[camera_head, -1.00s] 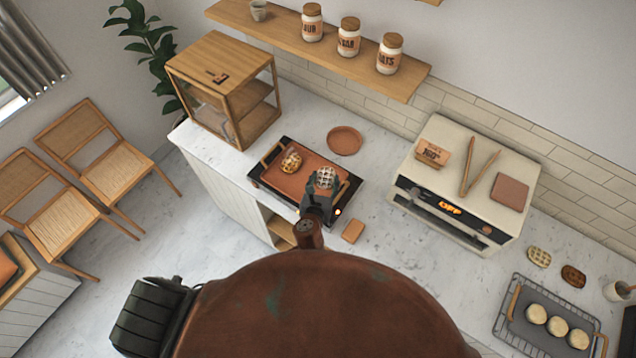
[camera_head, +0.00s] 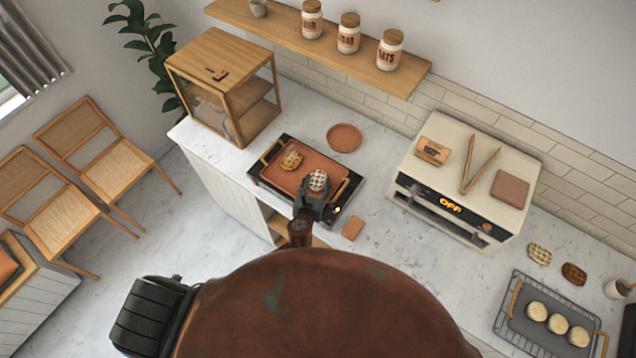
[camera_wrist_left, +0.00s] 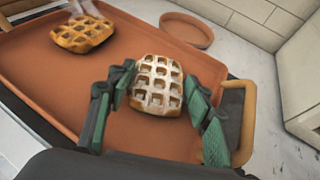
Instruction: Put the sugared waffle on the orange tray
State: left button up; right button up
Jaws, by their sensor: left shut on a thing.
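The sugared waffle (camera_head: 318,179) is pale, with a white dusting over its grid. It is between the fingers of my left gripper (camera_head: 314,193), which is shut on it. In the left wrist view the waffle (camera_wrist_left: 158,86) shows between the two green-black fingers of the gripper (camera_wrist_left: 155,105). The orange tray (camera_head: 329,164) lies below the gripper, and the waffle is over its right part. I cannot tell whether the waffle touches the tray surface (camera_wrist_left: 45,62). My right gripper is not in view.
A golden-brown waffle (camera_head: 291,160) lies on the tray's left part. A round terracotta plate (camera_head: 344,138) is behind the tray, and a wooden display case (camera_head: 222,85) stands to the left. The cream oven (camera_head: 465,190) is to the right.

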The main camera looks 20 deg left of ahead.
pick_arm(q)
jog(key=o, duration=1.1)
jog(key=shift+f, duration=0.1)
jog(key=shift+r, duration=0.2)
jog(key=v, duration=1.2)
jog(key=shift+f, duration=0.1)
